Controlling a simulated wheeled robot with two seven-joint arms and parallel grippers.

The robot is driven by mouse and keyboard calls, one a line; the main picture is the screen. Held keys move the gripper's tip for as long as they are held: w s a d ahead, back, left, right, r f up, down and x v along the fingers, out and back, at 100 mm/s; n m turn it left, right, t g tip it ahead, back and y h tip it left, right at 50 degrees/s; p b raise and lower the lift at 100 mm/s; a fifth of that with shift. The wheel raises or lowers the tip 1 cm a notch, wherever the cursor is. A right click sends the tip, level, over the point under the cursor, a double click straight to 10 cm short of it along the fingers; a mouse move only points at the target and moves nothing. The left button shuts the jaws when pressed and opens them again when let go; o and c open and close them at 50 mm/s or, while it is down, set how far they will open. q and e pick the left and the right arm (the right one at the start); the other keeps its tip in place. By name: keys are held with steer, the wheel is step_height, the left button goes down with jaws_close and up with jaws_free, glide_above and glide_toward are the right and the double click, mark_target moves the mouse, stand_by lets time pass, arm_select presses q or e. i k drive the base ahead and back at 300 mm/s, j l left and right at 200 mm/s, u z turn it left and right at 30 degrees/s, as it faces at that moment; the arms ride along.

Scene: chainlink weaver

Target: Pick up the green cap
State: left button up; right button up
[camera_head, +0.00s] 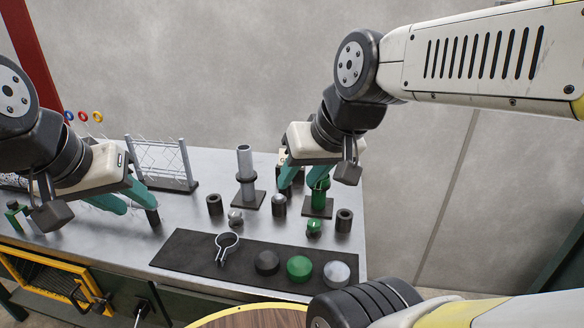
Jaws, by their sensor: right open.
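My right gripper (305,181) is open above the back right of the table, away from the cap. Its right finger is close to the top of a green post (319,197) on a dark base; I cannot tell whether they touch. My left gripper (126,204) has its fingers apart over the left of the table, with a dark cylinder (153,216) close by one fingertip.
A silver post (245,168) stands at the middle back, and a chain-link panel (158,160) at the left back. Small dark cylinders (214,204) (344,220) and a green-topped piece (314,228) stand behind the mat. A ring clamp (227,245) lies on the mat.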

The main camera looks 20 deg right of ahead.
mark_target(299, 269)
steer(key=k+l+u, duration=0.1)
steer(key=l, duration=0.3)
steer(key=k+l+u, duration=0.15)
steer(key=k+l, duration=0.15)
steer(key=k+l+u, duration=0.1)
steer(key=l, duration=0.35)
steer(key=k, duration=0.1)
